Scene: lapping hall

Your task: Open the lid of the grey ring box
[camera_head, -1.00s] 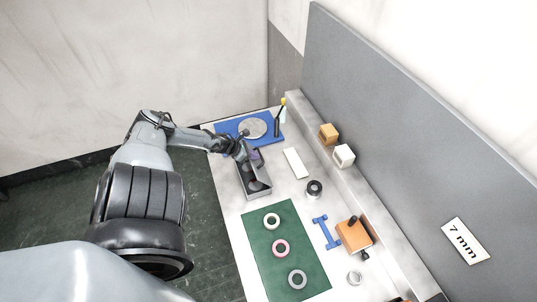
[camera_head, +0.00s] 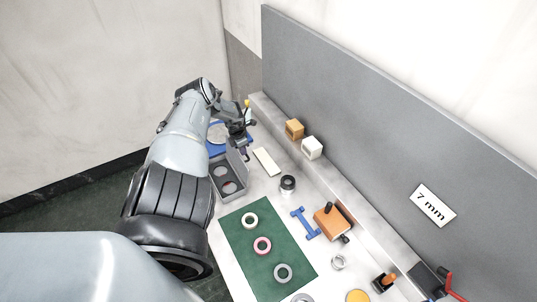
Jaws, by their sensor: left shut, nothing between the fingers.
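The grey ring box (camera_head: 214,192) stands on the light bench at the end of my left arm. My right gripper is not in view.
A green mat (camera_head: 240,236) with several rings lies nearer. A white strip (camera_head: 266,161), a dark ring-shaped part (camera_head: 288,184), a blue bracket (camera_head: 305,223) and an orange-brown block (camera_head: 330,223) lie to the right. A blue plate with a grey disc (camera_head: 216,133) is behind. A grey wall panel bounds the right.

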